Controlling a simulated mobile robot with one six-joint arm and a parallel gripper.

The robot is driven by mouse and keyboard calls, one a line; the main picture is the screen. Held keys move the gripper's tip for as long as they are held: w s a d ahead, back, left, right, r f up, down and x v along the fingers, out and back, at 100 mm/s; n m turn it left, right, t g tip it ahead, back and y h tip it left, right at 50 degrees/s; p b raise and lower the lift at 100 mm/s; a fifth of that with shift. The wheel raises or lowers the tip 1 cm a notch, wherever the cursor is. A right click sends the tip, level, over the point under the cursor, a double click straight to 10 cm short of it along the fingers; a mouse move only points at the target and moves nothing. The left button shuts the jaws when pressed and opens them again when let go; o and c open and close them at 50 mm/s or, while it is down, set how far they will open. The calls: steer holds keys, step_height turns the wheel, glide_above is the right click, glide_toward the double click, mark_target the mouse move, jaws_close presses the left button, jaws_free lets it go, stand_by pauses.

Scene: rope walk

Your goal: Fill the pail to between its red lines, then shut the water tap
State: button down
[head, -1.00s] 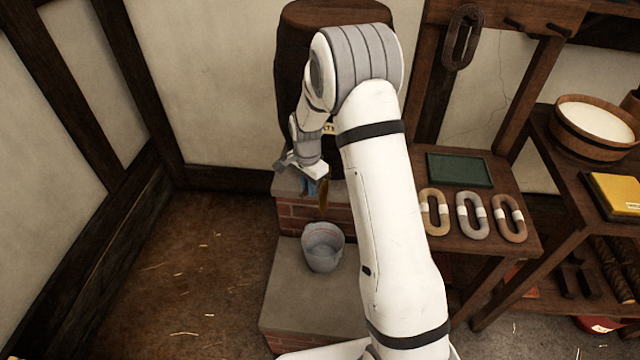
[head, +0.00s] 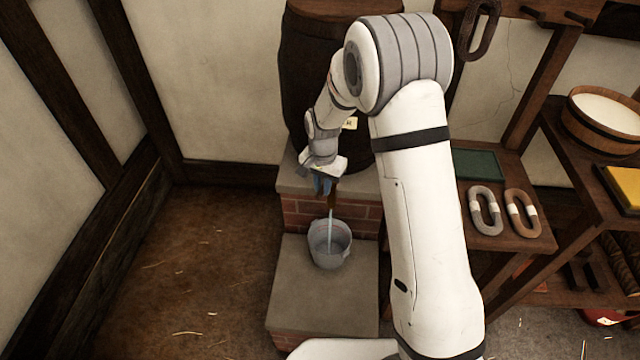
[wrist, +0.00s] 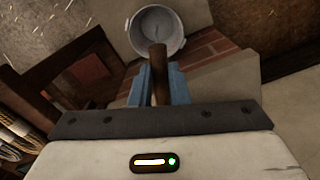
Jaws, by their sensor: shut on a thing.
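The pail (head: 330,250) is a grey-white bucket standing upright on the lower stone step. A thin stream of water (head: 330,225) falls into it from the tap, just above. My gripper (head: 325,183) is at the tap in front of the dark barrel (head: 303,95). In the wrist view my blue fingers (wrist: 160,85) are closed on a brown wooden piece, the tap handle (wrist: 159,62). The pail (wrist: 157,35) shows beyond it, with a greyish inside. The red lines and water level cannot be made out. The tap's body is mostly hidden by my gripper.
The lower step (head: 310,310) has bare stone around the pail. On the right, a bench holds rope coils (head: 485,210) and a green tray (head: 478,165). Further right are a wooden tub (head: 605,118) and a yellow item (head: 625,185). The floor at left is clear.

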steer(key=c, duration=1.4)
jaws_free()
steer(key=shift+w, duration=0.1)
steer(key=shift+r, duration=0.1)
step_height(320, 180, up, 8)
steer(key=shift+f, duration=0.2)
steer(key=shift+d, duration=0.1)
